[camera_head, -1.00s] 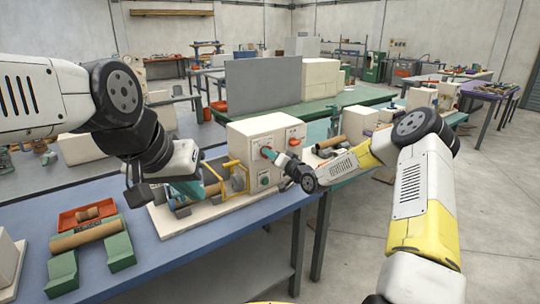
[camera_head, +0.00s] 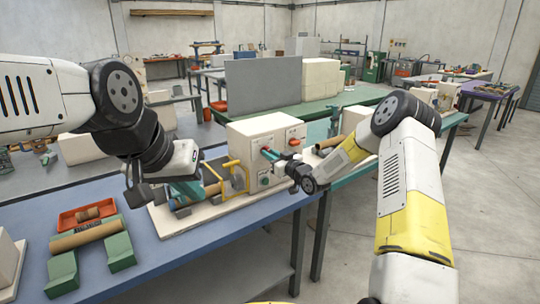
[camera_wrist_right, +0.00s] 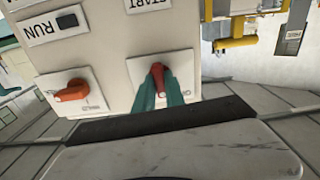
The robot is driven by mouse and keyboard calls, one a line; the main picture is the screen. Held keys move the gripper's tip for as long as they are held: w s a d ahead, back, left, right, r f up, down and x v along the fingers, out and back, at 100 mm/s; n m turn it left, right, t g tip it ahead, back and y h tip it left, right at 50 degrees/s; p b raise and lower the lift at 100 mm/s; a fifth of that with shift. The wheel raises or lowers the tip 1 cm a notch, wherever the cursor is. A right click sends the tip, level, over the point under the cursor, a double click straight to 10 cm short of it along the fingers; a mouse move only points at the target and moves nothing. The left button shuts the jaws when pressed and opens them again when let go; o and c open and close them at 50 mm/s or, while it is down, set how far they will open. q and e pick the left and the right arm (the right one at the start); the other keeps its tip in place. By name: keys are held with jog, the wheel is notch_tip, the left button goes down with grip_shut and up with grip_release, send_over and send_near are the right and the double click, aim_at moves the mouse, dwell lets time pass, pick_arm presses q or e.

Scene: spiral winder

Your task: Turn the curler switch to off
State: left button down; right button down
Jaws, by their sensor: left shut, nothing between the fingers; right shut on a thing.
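The winder's cream control box (camera_head: 245,134) stands on the blue table. In the right wrist view, which shows it upside down, a red switch knob (camera_wrist_right: 157,71) sits on a white plate near the START label. My right gripper (camera_wrist_right: 161,88) has its teal fingers shut around this knob. A second red knob (camera_wrist_right: 72,91) is beside it, untouched. The plate's lettering is partly covered by my fingers. In the head view my right gripper (camera_head: 272,155) reaches the box front from the right. My left gripper (camera_head: 188,190) is shut and empty above the winder's left end.
A red tray (camera_head: 88,214), another tube (camera_head: 85,235) and green blocks (camera_head: 63,271) are at the table's left.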

jog(key=shift+f+n, duration=0.1)
jog(key=shift+n, duration=3.5)
jog(key=c, duration=1.4)
grip_release()
jog(key=shift+s+d, duration=0.1)
jog(key=v, duration=0.7)
jog(key=shift+s+d, duration=0.2)
jog(key=shift+s, duration=0.05)
